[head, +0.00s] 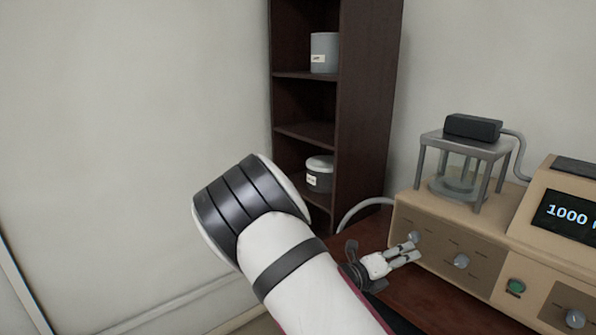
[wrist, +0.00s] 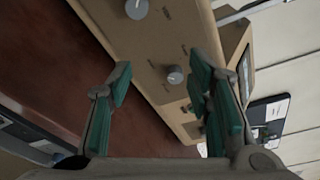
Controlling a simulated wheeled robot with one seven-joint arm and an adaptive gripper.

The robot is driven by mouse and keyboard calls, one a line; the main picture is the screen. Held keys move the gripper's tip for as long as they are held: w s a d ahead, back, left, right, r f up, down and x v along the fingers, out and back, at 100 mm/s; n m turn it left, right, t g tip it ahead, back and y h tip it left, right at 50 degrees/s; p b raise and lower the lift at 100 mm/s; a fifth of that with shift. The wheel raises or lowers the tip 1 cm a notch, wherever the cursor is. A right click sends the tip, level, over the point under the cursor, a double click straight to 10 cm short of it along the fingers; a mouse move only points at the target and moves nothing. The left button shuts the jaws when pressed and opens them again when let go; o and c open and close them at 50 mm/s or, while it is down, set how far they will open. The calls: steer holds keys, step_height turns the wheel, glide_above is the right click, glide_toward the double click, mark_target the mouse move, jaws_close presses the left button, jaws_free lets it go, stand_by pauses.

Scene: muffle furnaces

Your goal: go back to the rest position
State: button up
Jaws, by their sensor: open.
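My gripper (head: 413,252) is in front of the tan instrument (head: 440,235) in the head view, close to its knobbed front panel. In the wrist view my gripper (wrist: 164,78) has its two green-padded fingers spread apart with nothing between them. Beyond the fingers are the instrument's panel (wrist: 190,40) and a grey knob (wrist: 175,75). I cannot tell from these views whether a fingertip touches the panel. My arm reaches across the lower middle of the head view.
A reddish-brown table (head: 425,300) carries the instrument. Its display (head: 570,217) reads 1000, and a green button (head: 515,287) sits below. A glass-walled stand (head: 465,160) is on top. A dark shelf (head: 365,110) with containers stands behind. Open wall fills the left.

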steer(key=s+d+r+m+g+y, duration=0.1)
steer(key=s+r+m+g+y, duration=0.25)
steer(key=s+m, duration=0.6)
steer(key=s+d+r+m+g+y, duration=0.25)
steer(key=s+r+m+g, duration=0.2)
steer(key=s+m, duration=0.45)
steer(key=s+a+r+m+t+y, duration=0.2)
steer(key=s+a+r+m+y, duration=0.2)
steer(key=m, duration=0.5)
steer(key=s+a+r+m+t+y, duration=0.3)
steer(key=s+a+r+m+y, duration=0.2)
steer(key=s, duration=0.6)
steer(key=a+r+m, duration=0.2)
steer(key=a+m, duration=0.1)
steer(key=shift+s+a+r+m, duration=0.2)
steer(key=shift+a+m, duration=0.1)
steer(key=shift+m, duration=0.05)
